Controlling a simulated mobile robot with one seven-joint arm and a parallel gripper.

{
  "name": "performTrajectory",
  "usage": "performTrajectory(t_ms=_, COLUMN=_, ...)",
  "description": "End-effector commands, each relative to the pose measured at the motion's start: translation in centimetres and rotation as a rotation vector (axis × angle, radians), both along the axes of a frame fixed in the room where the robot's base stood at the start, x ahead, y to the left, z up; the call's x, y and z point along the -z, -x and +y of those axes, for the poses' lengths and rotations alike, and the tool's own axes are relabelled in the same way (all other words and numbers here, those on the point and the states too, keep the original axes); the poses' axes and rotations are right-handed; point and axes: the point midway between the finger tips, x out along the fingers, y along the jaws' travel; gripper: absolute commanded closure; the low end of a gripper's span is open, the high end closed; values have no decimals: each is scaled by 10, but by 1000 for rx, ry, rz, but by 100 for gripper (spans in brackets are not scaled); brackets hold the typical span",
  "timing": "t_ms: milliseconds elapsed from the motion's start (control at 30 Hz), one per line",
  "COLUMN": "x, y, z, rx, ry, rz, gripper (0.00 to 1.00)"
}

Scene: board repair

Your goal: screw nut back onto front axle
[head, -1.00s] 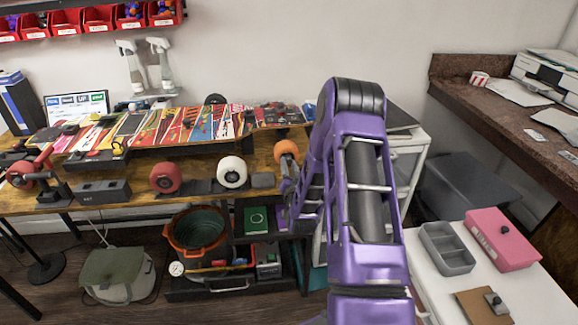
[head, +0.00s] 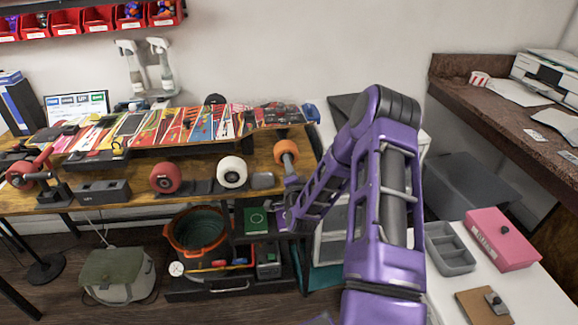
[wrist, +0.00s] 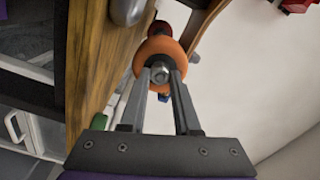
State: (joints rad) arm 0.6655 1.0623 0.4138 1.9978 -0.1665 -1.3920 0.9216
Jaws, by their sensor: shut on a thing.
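The skateboard (head: 190,128) rests upside down along the workbench. An orange wheel (head: 286,150) sits at its right end, on the front axle; the wheel also shows in the wrist view (wrist: 162,48). My gripper (wrist: 161,76) is shut on a small metal nut (wrist: 160,73), right in front of the wheel's centre. The nut looks in line with the axle. I cannot tell whether it is on the axle's thread. In the head view my gripper (head: 291,182) is just below the orange wheel, and the nut cannot be made out.
A red wheel (head: 165,177) and a white wheel (head: 232,172) stand along the bench's front. The bench (head: 60,200) edge is close to my gripper. A white table at right holds a grey divided tray (head: 449,248) and a pink box (head: 502,239).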

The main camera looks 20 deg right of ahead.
Motion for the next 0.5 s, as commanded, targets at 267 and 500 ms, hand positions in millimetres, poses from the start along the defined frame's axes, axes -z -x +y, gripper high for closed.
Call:
performTrajectory(t_ms=267, x=2, y=1, z=1, rx=-1, ry=-190, rz=-50, gripper=100)
performTrajectory(t_ms=500, x=2, y=0, z=1, rx=-1, ry=-186, rz=-49, gripper=52)
